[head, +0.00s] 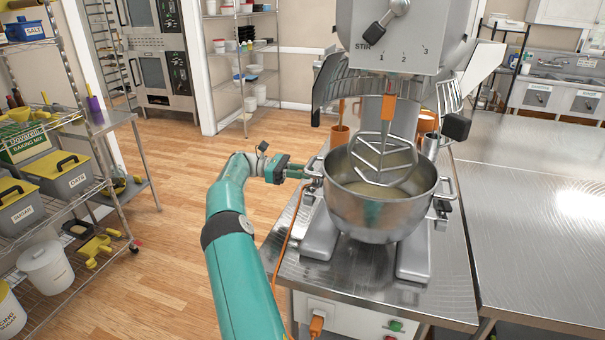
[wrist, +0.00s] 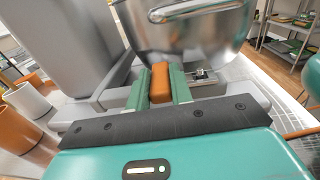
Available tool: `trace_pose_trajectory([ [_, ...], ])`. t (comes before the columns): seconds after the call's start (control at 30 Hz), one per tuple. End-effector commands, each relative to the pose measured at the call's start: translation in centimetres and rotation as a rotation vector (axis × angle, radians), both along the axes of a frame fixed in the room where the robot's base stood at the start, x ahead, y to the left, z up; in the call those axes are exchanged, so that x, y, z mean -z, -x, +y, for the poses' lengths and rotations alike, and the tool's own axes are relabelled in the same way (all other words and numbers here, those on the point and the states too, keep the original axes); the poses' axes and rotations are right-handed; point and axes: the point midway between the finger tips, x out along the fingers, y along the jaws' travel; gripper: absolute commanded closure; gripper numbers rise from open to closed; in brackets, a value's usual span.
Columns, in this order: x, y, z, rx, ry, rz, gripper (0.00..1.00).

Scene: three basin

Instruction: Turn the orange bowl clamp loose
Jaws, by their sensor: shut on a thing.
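The orange bowl clamp (wrist: 160,84) is a small block at the side of the steel mixer bowl, between my gripper's two green fingers in the wrist view. My gripper (wrist: 161,88) is shut on it. In the head view my gripper (head: 300,172) reaches in from the left to the bowl's left side, and I cannot make out the clamp there. The steel bowl (head: 380,225) sits under the mixer's wire beater (head: 383,160), with pale contents inside. In the wrist view the bowl (wrist: 185,40) rises just beyond the clamp.
The mixer head (head: 385,35) and its wire guard (head: 350,88) stand above the bowl. Orange containers (head: 339,135) stand behind it. A steel table (head: 540,210) lies to the right. A storage rack (head: 60,190) is at the left, with open wooden floor between.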

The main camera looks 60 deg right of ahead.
Motion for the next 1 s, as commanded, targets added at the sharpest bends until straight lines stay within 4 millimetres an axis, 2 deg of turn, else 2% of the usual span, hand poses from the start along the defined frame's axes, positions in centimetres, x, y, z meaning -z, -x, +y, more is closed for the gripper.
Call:
trace_pose_trajectory([
  [0.4, 0.00, 0.06, -0.34, 0.072, 0.001, 0.002, 1.00],
  [0.93, -0.11, 0.14, -0.38, 0.082, 0.003, 0.003, 1.00],
  [0.97, -0.12, 0.15, -0.38, 0.083, 0.003, 0.003, 0.74],
  [1.0, -0.12, 0.15, -0.39, 0.083, 0.003, 0.003, 0.66],
])
